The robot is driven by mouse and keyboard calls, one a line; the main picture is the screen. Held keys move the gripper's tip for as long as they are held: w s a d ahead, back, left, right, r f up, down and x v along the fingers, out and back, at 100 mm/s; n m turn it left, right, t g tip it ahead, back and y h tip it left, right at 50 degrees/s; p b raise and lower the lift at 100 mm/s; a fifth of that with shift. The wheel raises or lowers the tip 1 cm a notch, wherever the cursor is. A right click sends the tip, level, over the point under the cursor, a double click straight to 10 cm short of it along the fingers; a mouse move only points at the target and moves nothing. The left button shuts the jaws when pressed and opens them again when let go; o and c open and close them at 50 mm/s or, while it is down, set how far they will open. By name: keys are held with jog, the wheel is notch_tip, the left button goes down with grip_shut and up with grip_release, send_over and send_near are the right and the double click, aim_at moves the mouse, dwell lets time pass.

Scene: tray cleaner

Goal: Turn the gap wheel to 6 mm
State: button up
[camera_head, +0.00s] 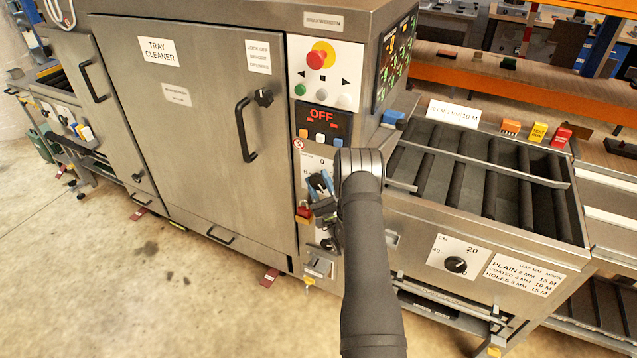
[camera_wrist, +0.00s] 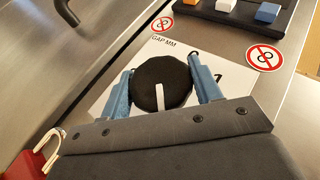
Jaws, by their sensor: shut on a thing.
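The gap wheel (camera_wrist: 162,82) is a round black knob on a white plate marked GAP MM (camera_wrist: 165,43) in the wrist view. Its white pointer line runs from the middle toward the bottom of the picture. My gripper (camera_wrist: 160,88) has its two blue fingers on either side of the knob, shut on it. A "1" shows just right of the right finger; the other scale marks are mostly hidden by the fingers and gripper body. In the head view my gripper (camera_head: 321,186) is at the panel below the OFF display and covers most of the wheel.
A red padlock (camera_wrist: 28,160) hangs at lower left in the wrist view, close to my gripper body. Coloured buttons (camera_wrist: 267,12) and round prohibition signs (camera_wrist: 263,57) are above the plate. The tray cleaner door handle (camera_head: 245,130) stands out left of the panel.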

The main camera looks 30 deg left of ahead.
jog(key=o, duration=0.9)
jog(key=shift+o, duration=0.2)
jog(key=n+g+h, duration=0.1)
jog(key=n+g, duration=0.2)
jog(key=shift+r, duration=0.15)
jog(key=n+g+h, duration=0.3)
jog(key=g+h, duration=0.1)
jog(key=h, duration=0.1)
jog(key=v, duration=1.8)
jog(key=w+d+r+m+g, duration=0.4)
jog(key=w+d+r+m, duration=0.3)
jog(key=w+d+m, duration=0.3)
jog(key=shift+d+m, duration=1.35)
jog(key=shift+m, duration=0.55)
